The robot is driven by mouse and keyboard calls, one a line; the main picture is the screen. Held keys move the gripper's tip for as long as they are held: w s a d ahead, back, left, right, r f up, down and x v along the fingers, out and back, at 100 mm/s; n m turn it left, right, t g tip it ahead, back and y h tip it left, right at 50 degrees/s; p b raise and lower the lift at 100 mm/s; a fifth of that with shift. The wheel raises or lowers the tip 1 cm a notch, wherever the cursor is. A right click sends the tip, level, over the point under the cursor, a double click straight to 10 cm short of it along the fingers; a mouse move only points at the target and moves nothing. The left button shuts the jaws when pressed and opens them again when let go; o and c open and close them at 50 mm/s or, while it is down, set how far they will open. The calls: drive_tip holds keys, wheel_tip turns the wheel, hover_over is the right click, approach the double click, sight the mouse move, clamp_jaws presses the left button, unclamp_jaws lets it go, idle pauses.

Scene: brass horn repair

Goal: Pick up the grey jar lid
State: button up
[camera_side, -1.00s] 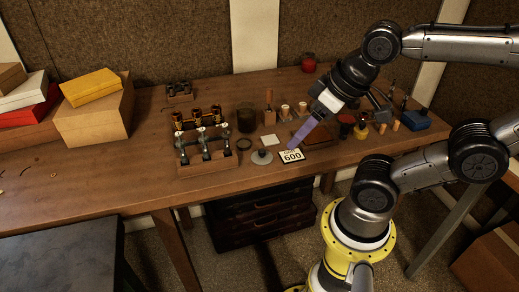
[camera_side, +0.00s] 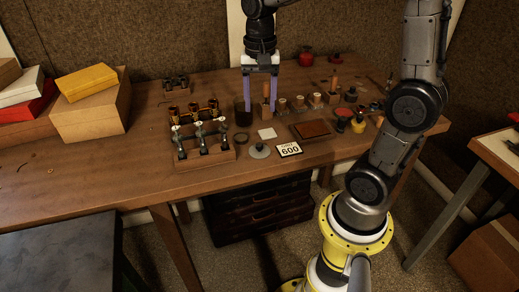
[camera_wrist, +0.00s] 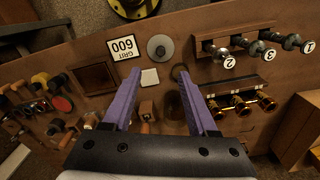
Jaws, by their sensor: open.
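The grey jar lid (camera_side: 259,152) is a flat round disc with a small knob, lying on the workbench near its front edge. It also shows in the wrist view (camera_wrist: 160,47), beyond the fingertips. My gripper (camera_side: 260,105) points down with its two purple fingers apart and nothing between them. It is above the bench, behind the lid in the side view. In the wrist view my gripper (camera_wrist: 160,74) is open, with the lid ahead of the gap. A dark jar (camera_side: 242,116) stands by the left finger.
A white "GRIT 600" card (camera_side: 289,149) lies just right of the lid. A dark ring (camera_side: 241,137) and a pale square (camera_side: 267,133) lie behind it. A wooden rack (camera_side: 206,155) with numbered valves stands left. A brown tray (camera_side: 311,130) and several small bottles are right.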

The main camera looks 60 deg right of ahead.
hover_over(260, 144)
wheel_tip(260, 144, down, 7)
drive_tip(key=shift+s+a+r, duration=0.1)
drive_tip(key=shift+w+f, duration=0.2)
drive_tip(key=shift+f, duration=2.7)
clamp_jaws()
